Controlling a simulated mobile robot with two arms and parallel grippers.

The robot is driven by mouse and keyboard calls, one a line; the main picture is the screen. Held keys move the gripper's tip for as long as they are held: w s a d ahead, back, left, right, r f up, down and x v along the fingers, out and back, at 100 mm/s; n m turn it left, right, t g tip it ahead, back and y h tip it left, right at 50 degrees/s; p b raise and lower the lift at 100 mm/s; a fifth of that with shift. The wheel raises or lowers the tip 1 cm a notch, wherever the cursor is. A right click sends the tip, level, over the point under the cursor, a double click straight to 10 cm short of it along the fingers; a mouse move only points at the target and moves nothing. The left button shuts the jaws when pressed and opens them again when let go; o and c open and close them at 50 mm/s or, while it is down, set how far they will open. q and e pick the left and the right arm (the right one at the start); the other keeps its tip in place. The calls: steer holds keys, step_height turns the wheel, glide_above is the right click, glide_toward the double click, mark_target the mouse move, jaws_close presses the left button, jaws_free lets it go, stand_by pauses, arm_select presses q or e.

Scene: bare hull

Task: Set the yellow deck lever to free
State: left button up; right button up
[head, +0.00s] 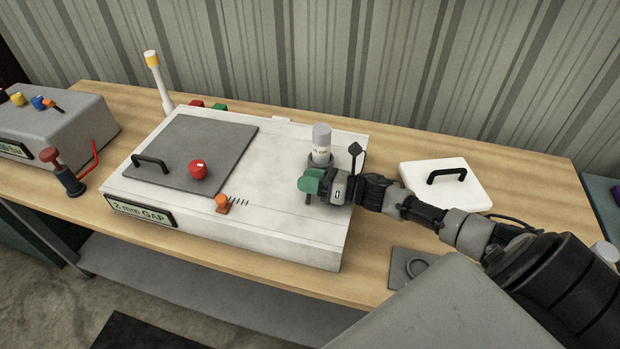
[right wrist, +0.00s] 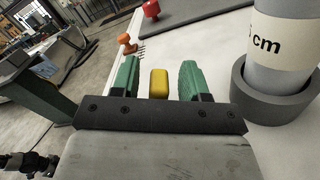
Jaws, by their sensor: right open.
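A yellow block-shaped handle (right wrist: 159,83), which looks like the deck lever's grip, shows between my right gripper's green fingers in the right wrist view. My right gripper (right wrist: 156,80) is open, with one finger on each side of it and a gap visible on both sides. In the head view my right gripper (head: 312,184) is over the right part of the white panel box (head: 270,235) and hides the lever. I cannot read the lever's setting or see any marks for it. My left gripper is not in view.
A grey cylinder (head: 321,139) marked in cm stands in a dark ring close behind my right gripper. A small black paddle (head: 355,149) rises beside it. An orange knob (head: 222,203) and a red knob (head: 198,169) are to the left. A white lid (head: 465,190) lies right.

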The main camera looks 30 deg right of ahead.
steer(key=shift+c, duration=0.7)
steer(key=c, duration=0.5)
jaws_close()
steer(key=s+a+n+b, duration=0.1)
steer(key=n+b, duration=0.1)
steer(key=b, duration=0.1)
steer(key=s+a+n+b, duration=0.1)
steer(key=n+b, duration=0.2)
steer(key=b, duration=0.1)
steer(key=s+a+n+b, duration=0.1)
steer(key=n+b, duration=0.2)
steer(key=b, duration=0.1)
steer(key=shift+a+f, duration=0.1)
steer(key=shift+a, duration=0.15)
arm_select(q)
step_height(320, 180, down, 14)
steer(key=b, duration=0.2)
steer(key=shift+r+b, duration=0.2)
steer(key=shift+b, duration=0.1)
arm_select(e)
steer(key=shift+s+a+n, duration=0.35)
steer(key=shift+n, duration=0.65)
steer(key=o, duration=0.6)
jaws_free()
